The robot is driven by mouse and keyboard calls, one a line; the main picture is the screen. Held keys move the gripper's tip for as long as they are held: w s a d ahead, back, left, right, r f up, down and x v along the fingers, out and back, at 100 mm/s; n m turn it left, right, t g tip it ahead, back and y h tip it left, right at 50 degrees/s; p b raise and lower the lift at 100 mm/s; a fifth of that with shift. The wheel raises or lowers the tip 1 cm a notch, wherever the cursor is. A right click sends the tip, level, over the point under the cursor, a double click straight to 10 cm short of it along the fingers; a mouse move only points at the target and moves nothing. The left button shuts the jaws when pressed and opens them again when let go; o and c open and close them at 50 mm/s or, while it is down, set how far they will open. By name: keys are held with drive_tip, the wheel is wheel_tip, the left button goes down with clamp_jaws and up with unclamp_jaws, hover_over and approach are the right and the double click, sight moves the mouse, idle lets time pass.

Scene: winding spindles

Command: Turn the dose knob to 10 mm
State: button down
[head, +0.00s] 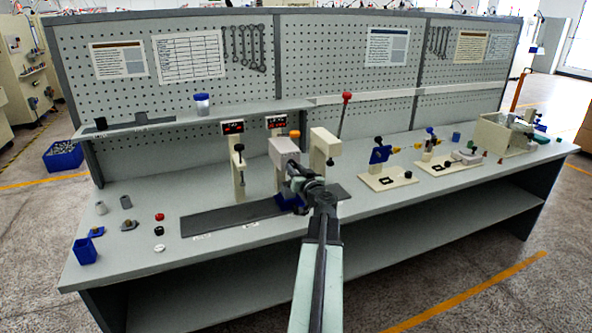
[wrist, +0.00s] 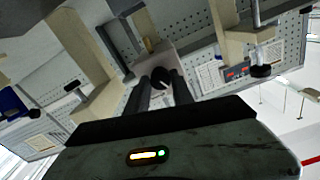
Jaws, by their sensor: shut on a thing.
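The dose unit, a grey block (head: 283,146) with an orange cap (head: 294,134), stands on a cream post near the middle of the bench. In the wrist view its grey face (wrist: 160,63) lies straight ahead. The fingers are shut on the knob. In the head view my gripper (head: 293,170) reaches the front of the block, and my arm hides the knob. A small red display (head: 277,121) stands behind the block; its digits are too small to read.
A cream post with a black clamp screw (head: 239,165) stands to the left, and a cream press with a red-tipped lever (head: 346,97) to the right. A dark grey strip (head: 215,219) lies in front. Several small parts and a blue cup (head: 85,251) are at the left end.

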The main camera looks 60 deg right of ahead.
drive_tip(key=m, duration=1.1)
drive_tip(key=shift+a, duration=0.1)
drive_tip(key=shift+m, duration=0.3)
idle(0.4)
drive_tip(key=c, duration=1.1)
unclamp_jaws()
drive_tip(key=shift+s, duration=0.1)
drive_tip(key=v, duration=0.7)
drive_tip(key=shift+s+a, duration=0.25)
